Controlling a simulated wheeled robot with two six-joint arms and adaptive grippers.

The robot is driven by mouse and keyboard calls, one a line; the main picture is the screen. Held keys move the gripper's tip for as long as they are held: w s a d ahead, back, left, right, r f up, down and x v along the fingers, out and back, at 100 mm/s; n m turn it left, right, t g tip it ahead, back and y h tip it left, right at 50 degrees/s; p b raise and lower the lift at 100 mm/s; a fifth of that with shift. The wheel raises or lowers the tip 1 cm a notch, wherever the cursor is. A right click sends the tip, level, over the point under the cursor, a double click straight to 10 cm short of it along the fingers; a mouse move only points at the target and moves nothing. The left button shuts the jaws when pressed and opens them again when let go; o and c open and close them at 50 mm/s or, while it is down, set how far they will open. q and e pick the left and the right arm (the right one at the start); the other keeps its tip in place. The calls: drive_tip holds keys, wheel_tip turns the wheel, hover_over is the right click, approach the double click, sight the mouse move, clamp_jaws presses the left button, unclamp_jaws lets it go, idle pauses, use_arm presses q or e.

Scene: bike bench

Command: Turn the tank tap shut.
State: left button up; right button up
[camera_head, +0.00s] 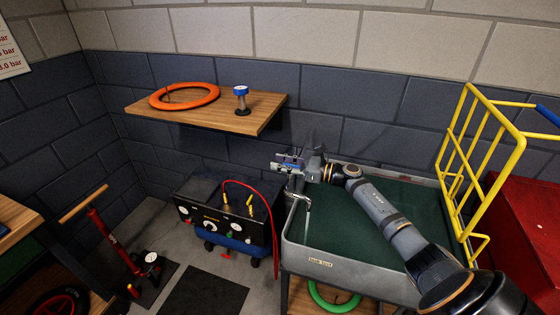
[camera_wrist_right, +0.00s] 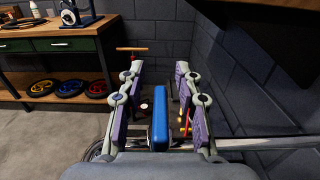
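The tank (camera_head: 320,262) is a grey basin with a dark green inside at the centre right of the head view. A grey metal tap spout (camera_head: 308,205) stands at its left rim. My right gripper (camera_head: 285,163) is above that rim, its arm reaching across the tank from the lower right. In the right wrist view, my right gripper (camera_wrist_right: 158,100) is open. A blue bar, seemingly the tap's handle (camera_wrist_right: 160,122), lies between its fingers with a gap on both sides. The tap's body is mostly hidden behind the gripper. My left gripper is not in view.
A compressor (camera_head: 208,222) with a red hose stands left of the tank. A wooden shelf (camera_head: 195,112) holds an orange ring (camera_head: 185,96) and a blue-topped gauge (camera_head: 241,98). A yellow rack (camera_head: 470,170) rises at the tank's right. A floor pump (camera_head: 115,245) stands left.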

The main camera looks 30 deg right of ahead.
drive_tip(key=shift+w+a, duration=0.25)
clamp_jaws()
idle(0.3)
